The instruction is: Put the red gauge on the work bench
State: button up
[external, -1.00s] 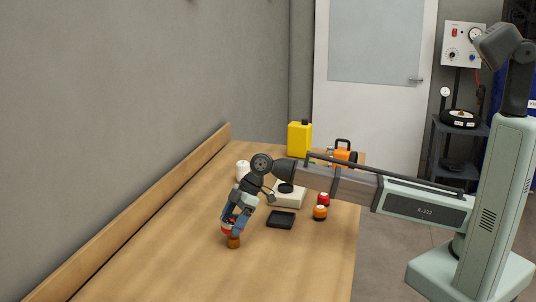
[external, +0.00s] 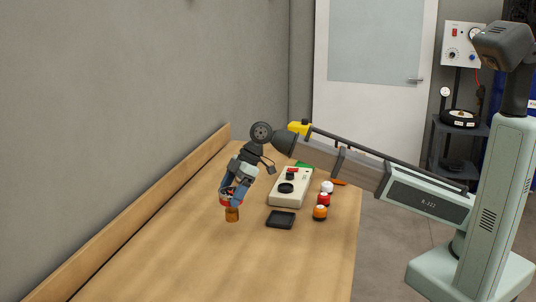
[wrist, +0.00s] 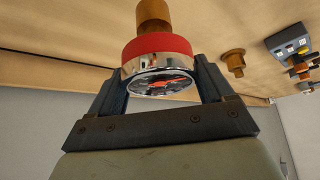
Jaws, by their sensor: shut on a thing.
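The red gauge (wrist: 159,48) has a red ring, a chrome rim, a dial and a brass stem. In the wrist view my gripper (wrist: 160,80) is shut on it, one finger on each side. The stem points away from the gripper and is cut off by the frame edge. In the external view my gripper (external: 232,196) points down and holds the gauge over the left-middle of the wooden work bench (external: 180,255), with the brass stem lowest. The stem appears to be above the bench top, but the gap is hard to judge.
A cream box (external: 288,199) with a black round part and a black tray (external: 281,219) lie right of the gauge. White, red and orange (external: 320,212) small pieces stand near the right edge. A yellow container (external: 299,128) is partly hidden by my arm. The front bench is clear.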

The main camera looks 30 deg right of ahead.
jog(key=s+a+n+g, duration=0.2)
jog(key=s+a+n, duration=0.1)
jog(key=a, duration=1.1)
jog(key=s+a+n+g+h, duration=0.1)
jog(key=s+a+n+g, duration=0.1)
jog(key=a, duration=1.3)
jog(key=shift+s+r+n, duration=0.15)
jog(key=shift+s+n, duration=0.55)
jog(key=shift+n, duration=0.7)
jog(key=shift+f, duration=5)
jog(key=shift+f, duration=0.1)
jog(key=o, duration=1.3)
